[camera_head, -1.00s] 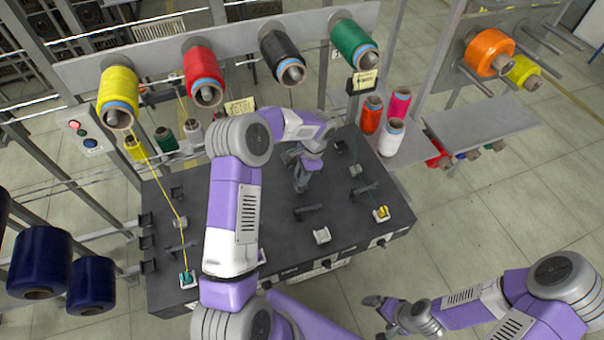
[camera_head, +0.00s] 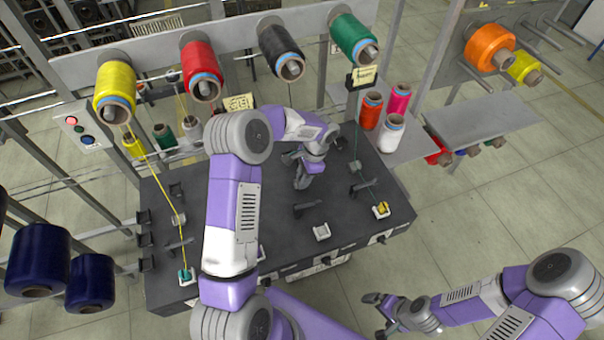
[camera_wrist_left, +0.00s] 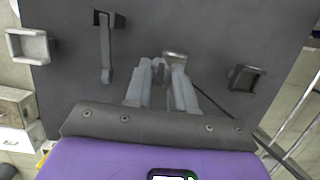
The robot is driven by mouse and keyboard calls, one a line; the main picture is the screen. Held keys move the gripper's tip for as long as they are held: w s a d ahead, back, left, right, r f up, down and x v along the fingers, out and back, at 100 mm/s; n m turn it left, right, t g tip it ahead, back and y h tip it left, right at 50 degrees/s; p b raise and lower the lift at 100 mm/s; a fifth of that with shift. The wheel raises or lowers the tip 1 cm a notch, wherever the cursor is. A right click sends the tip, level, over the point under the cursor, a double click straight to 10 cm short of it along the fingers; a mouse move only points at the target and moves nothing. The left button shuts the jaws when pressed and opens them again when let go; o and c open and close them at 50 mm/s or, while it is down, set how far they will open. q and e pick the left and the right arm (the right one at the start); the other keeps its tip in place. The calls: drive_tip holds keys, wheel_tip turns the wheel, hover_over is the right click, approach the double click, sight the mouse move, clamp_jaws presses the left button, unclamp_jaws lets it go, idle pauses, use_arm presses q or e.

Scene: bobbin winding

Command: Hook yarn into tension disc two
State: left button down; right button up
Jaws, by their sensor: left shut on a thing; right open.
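My left gripper (camera_head: 300,184) is low over the dark machine table (camera_head: 365,238), pointing down. In the left wrist view its fingers (camera_wrist_left: 168,66) are together, shut on a thin dark yarn (camera_wrist_left: 208,94) that runs off to the lower right. A small shiny metal piece (camera_wrist_left: 176,55), which looks like a tension disc, sits right at the fingertips and is partly covered by them. I cannot tell whether the yarn is inside it. The black yarn spool (camera_head: 281,52) hangs on the rack behind. My right gripper (camera_head: 384,312) is open and empty, off the table's front right.
A lever bar (camera_wrist_left: 106,50), a dark bracket (camera_wrist_left: 246,79) and a white holder (camera_wrist_left: 28,46) stand around the left gripper. Yellow yarn (camera_head: 154,166) runs taut at left; green yarn runs at right. Loose cones (camera_head: 389,135) stand behind right.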

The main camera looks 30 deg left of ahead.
use_arm(q)
drive_tip(key=shift+s+d+r, duration=0.1)
drive_tip(key=shift+s+d, duration=0.95)
drive_tip(key=shift+d, duration=0.1)
drive_tip(key=shift+r, duration=0.1)
drive_tip(key=r+p, duration=0.1)
drive_tip(key=r, duration=0.2)
drive_tip(key=r+p, duration=0.1)
drive_tip(key=shift+s+d+r+p, duration=0.25)
drive_tip(key=shift+s+d+p, duration=0.05)
drive_tip(key=shift+d+p, duration=0.05)
